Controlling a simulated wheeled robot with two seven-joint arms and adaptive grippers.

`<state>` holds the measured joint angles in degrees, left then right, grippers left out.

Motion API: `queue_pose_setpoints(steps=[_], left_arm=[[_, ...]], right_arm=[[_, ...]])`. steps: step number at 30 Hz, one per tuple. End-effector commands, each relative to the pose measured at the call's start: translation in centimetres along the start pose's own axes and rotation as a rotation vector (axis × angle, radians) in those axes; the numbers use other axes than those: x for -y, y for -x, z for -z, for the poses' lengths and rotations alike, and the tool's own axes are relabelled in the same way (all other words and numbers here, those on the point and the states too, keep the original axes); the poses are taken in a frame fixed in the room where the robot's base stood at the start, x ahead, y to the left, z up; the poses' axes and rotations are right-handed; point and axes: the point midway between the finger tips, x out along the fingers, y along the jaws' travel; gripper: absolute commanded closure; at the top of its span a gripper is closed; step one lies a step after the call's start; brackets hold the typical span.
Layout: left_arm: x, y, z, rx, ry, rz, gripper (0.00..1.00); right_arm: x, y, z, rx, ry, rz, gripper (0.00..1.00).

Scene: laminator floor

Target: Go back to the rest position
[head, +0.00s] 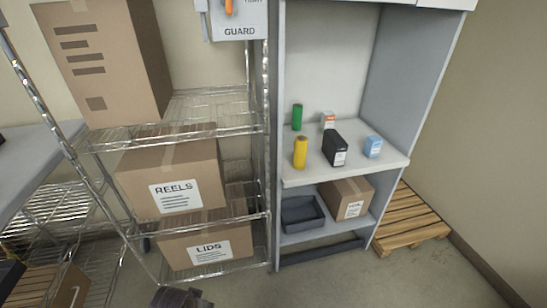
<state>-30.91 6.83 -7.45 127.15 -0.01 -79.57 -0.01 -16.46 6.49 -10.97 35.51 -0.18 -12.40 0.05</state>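A dark blocky part that looks like my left gripper (182,298) shows at the bottom edge, left of the middle, in front of the wire rack. Most of it is cut off by the picture's edge, and its fingers cannot be made out. It appears apart from the rack and the boxes. My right gripper is not in view.
A wire rack (190,132) holds cardboard boxes, among them one marked REELS (140,190) and one marked LIDS (240,240). A grey cabinet (300,181) holds several small items and a dark bin (302,214). A wooden pallet (412,222) lies at right. Floor (400,280) at front right is clear.

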Motion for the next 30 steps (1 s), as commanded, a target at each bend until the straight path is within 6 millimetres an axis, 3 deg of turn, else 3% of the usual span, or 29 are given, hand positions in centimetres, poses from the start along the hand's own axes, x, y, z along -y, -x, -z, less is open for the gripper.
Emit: queue_pose_setpoints(steps=[3,14,30], left_arm=[[-0.1,-3.3,-0.8,0.013,-0.002,0.0,0.66],[-0.2,-12.2,-4.2,0.043,-0.01,0.0,0.66],[-0.1,-23.4,-12.4,0.088,-0.021,0.002,0.66]], right_arm=[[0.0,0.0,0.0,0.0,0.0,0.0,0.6],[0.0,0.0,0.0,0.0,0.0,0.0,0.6],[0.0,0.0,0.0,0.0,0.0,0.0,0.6]])
